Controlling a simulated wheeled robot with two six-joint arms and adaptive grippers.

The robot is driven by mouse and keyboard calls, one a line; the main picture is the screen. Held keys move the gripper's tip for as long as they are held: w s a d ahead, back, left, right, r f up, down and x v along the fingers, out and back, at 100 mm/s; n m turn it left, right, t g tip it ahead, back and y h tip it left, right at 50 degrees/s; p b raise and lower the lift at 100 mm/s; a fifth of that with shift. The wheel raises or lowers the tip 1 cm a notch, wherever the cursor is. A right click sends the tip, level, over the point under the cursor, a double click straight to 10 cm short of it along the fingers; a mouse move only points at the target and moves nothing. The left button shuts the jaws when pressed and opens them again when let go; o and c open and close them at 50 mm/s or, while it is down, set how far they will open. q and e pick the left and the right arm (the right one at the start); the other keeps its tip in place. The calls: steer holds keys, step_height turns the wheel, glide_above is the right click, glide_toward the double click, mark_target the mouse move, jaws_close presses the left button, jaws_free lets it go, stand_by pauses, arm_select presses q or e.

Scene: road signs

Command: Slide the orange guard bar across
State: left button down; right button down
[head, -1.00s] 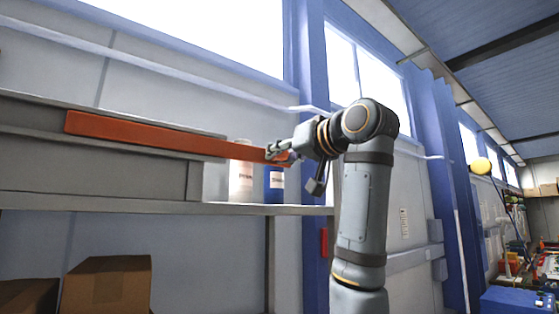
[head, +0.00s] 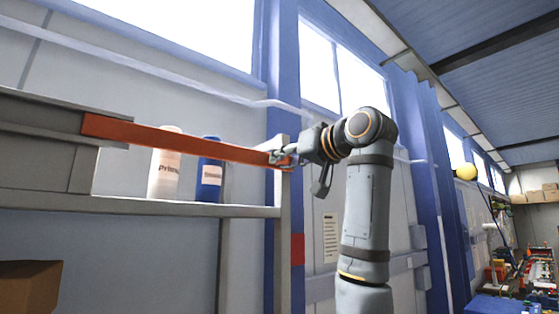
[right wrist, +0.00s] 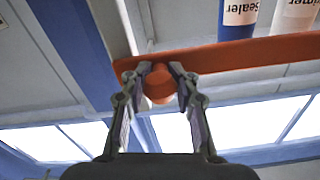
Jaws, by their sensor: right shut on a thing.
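The orange guard bar (head: 185,143) runs from the grey housing at left, in front of two bottles, to the shelf's right post. My right gripper (head: 281,158) is at the bar's right end. In the right wrist view, the gripper (right wrist: 162,74) is shut on the round orange knob (right wrist: 160,88) of the bar (right wrist: 232,56). The white bottle (head: 164,172) reads "Primer", and the blue bottle (head: 209,178) stands to its right; the bar hides part of both. My left gripper is not in view.
The grey housing (head: 45,150) sits on the grey shelf (head: 150,207), with an upright post (head: 283,220) at the shelf's right end. A cardboard box (head: 28,285) is below. A blue wall column (head: 280,70) stands behind the post.

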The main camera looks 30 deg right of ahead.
steer(key=shift+d, duration=0.1)
steer(key=c, duration=1.4)
jaws_free()
steer(key=o, duration=0.4)
steer(key=shift+s+d, duration=0.35)
steer(key=shift+s, duration=0.05)
steer(key=shift+w+a, duration=0.1)
steer(key=shift+s+a, duration=0.1)
steer(key=shift+s, duration=0.1)
steer(key=s+d, duration=0.1)
steer(key=s, duration=1)
steer(key=shift+s, duration=0.35)
